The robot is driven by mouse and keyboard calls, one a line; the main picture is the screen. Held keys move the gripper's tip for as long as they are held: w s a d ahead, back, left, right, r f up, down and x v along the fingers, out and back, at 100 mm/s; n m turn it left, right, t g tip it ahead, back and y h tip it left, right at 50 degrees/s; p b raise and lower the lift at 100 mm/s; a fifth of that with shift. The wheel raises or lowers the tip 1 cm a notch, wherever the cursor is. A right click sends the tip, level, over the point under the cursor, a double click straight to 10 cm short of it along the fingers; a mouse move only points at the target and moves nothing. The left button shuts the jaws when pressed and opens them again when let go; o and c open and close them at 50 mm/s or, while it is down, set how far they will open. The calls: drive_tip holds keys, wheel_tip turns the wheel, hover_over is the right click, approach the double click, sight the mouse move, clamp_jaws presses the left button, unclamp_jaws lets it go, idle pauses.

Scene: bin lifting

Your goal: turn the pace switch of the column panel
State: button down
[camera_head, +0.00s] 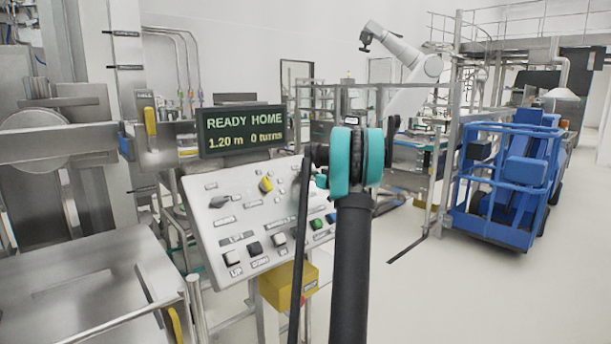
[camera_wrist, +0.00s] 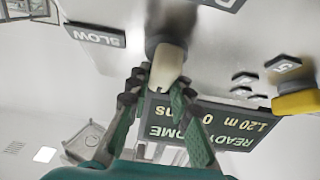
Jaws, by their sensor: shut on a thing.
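The pace switch (camera_wrist: 168,66) shows in the wrist view as a pale lever on a round dark base. My gripper (camera_wrist: 163,88) has its two green-and-black fingers on either side of the lever and is shut on it. A "SLOW" label (camera_wrist: 95,36) is beside the switch at upper left; another label at the top edge is cut off. In the head view the column panel (camera_head: 228,222) is a tilted, light board with switches and buttons. My arm stands before its right side and hides the pace switch and gripper there.
A yellow selector (camera_head: 265,185) sits left of my arm, with a dark selector (camera_head: 219,201) farther left. The display (camera_head: 242,131) above reads "READY HOME, 1.20 m, 0 turns". A yellow box (camera_head: 280,290) is below the panel. Open floor lies right, before a blue cage (camera_head: 500,195).

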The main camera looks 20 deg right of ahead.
drive_tip(key=shift+m+h, duration=0.3)
drive_tip(key=shift+m, duration=0.1)
drive_tip(key=m+h, duration=0.3)
drive_tip(key=m, duration=0.2)
drive_tip(key=shift+d, duration=0.2)
drive_tip(key=m+h, duration=0.1)
drive_tip(key=m, duration=0.1)
drive_tip(key=m+h, duration=0.2)
drive_tip(key=m+g+h, duration=0.1)
drive_tip(key=m+h, duration=0.1)
drive_tip(key=shift+d+f+m, duration=0.15)
drive_tip(key=shift+d+m, duration=0.25)
drive_tip(key=shift+d+f+m+g+h, duration=0.1)
drive_tip(key=shift+m+g+h, duration=0.55)
drive_tip(key=shift+m, duration=0.7)
drive_tip(key=shift+d+f+m+g+h, duration=0.1)
drive_tip(key=shift+m+g+h, duration=0.55)
drive_tip(key=shift+m, duration=0.7)
drive_tip(key=shift+s+d+f+m+g+h, duration=0.1)
drive_tip(key=shift+m+g+h, duration=0.05)
drive_tip(key=shift+m+g, duration=0.65)
drive_tip(key=shift+s+f+m+g+h, duration=0.15)
drive_tip(key=shift+m+g, duration=0.35)
drive_tip(key=shift+m, duration=0.6)
drive_tip(key=c, duration=1.4)
unclamp_jaws()
drive_tip(key=shift+o, duration=0.2)
